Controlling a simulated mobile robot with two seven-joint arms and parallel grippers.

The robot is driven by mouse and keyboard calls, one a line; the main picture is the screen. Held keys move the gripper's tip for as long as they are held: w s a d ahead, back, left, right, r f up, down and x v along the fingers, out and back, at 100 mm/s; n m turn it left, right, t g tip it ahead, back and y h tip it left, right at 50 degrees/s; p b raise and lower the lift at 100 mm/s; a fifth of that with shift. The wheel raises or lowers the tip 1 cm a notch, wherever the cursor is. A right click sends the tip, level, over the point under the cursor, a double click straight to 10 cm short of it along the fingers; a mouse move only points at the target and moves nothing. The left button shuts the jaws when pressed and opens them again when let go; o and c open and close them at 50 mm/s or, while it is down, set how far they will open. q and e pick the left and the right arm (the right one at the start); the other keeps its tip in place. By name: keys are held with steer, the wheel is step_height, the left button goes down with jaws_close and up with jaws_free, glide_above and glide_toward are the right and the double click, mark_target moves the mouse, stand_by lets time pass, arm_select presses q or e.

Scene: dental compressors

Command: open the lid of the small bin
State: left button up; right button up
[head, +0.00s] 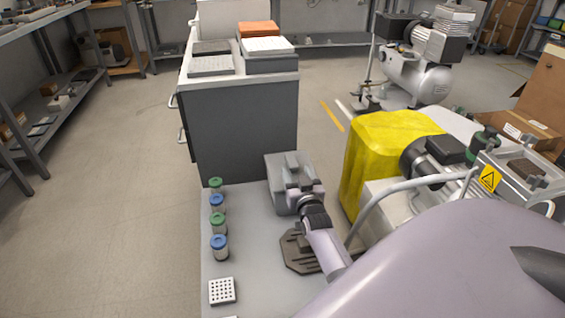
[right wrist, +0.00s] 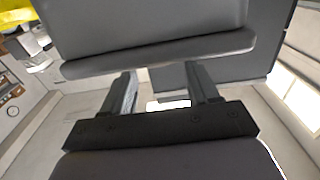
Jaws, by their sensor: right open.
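The small bin (head: 283,170) is a grey box on the grey bench top, in front of the dark cabinet. Its top looks closed in the head view, though my gripper covers part of its near right side. My right gripper (head: 304,190) is at that near side. In the right wrist view, the bin's grey face and projecting lip (right wrist: 160,52) fill the upper middle. The two fingers of my right gripper (right wrist: 162,88) are apart, with their tips at or just under the lip. I cannot tell whether they touch it. Nothing is between them. My left gripper is not in view.
Several jars with green and blue caps (head: 218,223) stand left of the bin, above a white perforated block (head: 222,291). A dark slotted plate (head: 298,252) lies under my right arm. A yellow-covered unit (head: 375,160) stands close on the right. The dark cabinet (head: 250,125) is behind.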

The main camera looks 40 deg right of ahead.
mark_target(292, 160)
steer(key=b+x, duration=0.2)
steer(key=x, duration=0.3)
steer(key=shift+w+d+f, duration=0.1)
steer(key=shift+d, duration=0.05)
steer(key=shift+w+d+b, duration=0.3)
steer(key=shift+w, duration=0.3)
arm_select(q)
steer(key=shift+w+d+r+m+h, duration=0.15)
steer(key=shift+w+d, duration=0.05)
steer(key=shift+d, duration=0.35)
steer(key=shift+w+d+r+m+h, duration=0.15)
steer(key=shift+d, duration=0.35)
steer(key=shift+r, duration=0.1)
arm_select(e)
jaws_close()
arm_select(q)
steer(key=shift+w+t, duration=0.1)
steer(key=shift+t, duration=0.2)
